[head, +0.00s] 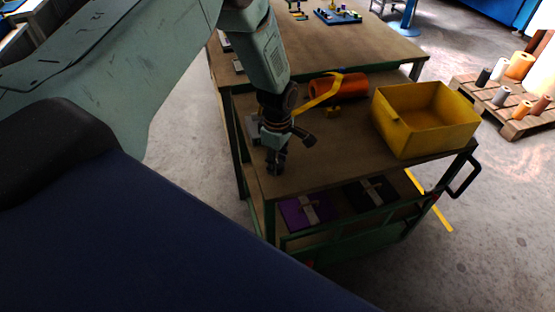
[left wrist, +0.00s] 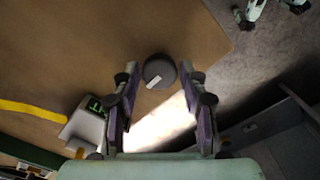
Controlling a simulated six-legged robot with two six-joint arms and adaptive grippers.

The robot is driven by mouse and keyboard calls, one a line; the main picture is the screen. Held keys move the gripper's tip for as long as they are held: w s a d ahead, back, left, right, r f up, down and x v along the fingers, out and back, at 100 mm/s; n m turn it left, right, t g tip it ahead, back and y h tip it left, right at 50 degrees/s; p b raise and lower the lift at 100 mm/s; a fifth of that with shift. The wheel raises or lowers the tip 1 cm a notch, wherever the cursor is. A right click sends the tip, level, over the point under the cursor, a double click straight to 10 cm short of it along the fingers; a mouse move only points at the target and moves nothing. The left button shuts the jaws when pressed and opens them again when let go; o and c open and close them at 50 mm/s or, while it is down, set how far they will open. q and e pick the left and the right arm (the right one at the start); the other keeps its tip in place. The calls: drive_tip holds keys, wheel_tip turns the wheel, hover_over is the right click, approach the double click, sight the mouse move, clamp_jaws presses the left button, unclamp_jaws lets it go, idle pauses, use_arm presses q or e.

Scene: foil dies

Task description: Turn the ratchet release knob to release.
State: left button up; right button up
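A dark round knob (left wrist: 158,71) with a white mark across its face shows in the left wrist view, near a corner of the tabletop. My left gripper (left wrist: 159,80) is open, its two fingers apart on either side of the knob in that picture. Whether they touch the knob is not clear. In the head view my left gripper (head: 279,160) points down over the near left part of the cart top. There the knob cannot be told apart from the dark fingers. My right gripper is not in view.
A grey box with a green display (left wrist: 88,122) lies beside the gripper. On the cart top (head: 335,165) are an orange roll (head: 345,87) with a yellow strap (head: 318,97) and a yellow bin (head: 430,125). The cart top between gripper and bin is clear.

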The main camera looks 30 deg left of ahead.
use_arm(q)
drive_tip(key=c, duration=0.7)
drive_tip(key=shift+m, duration=0.3)
drive_tip(key=shift+w+m, duration=0.1)
drive_tip(key=shift+m, duration=0.9)
drive_tip(key=m, duration=0.3)
drive_tip(key=shift+m, duration=0.3)
drive_tip(key=m, duration=0.5)
drive_tip(key=shift+m, duration=0.3)
drive_tip(key=m+b, duration=0.1)
drive_tip(key=m, duration=0.5)
